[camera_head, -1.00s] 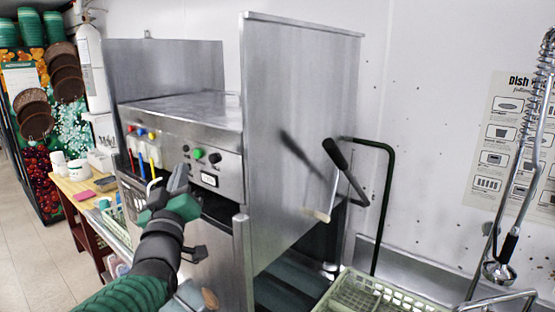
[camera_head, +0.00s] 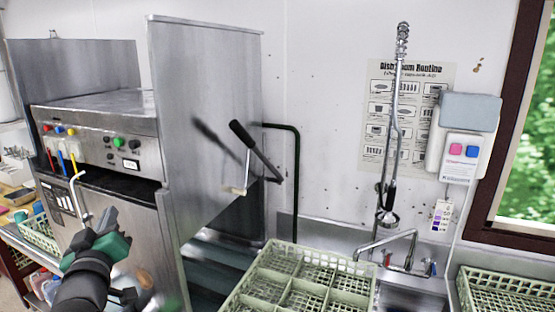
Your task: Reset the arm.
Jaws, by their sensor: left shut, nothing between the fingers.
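My left arm comes in from the lower left of the head view. Its gripper (camera_head: 110,222) is shut and empty, with its fingers pointing up, in front of the steel dishwashing machine (camera_head: 202,150). From this view I cannot tell how far it is from the machine's front. My right gripper is out of the picture.
A pale green divided rack (camera_head: 262,290) stands at bottom centre, with another rack (camera_head: 512,283) at the lower right. A black-gripped lever (camera_head: 255,148) sticks out from the machine's side. A spray hose (camera_head: 398,110) and tap (camera_head: 408,240) stand behind the sink.

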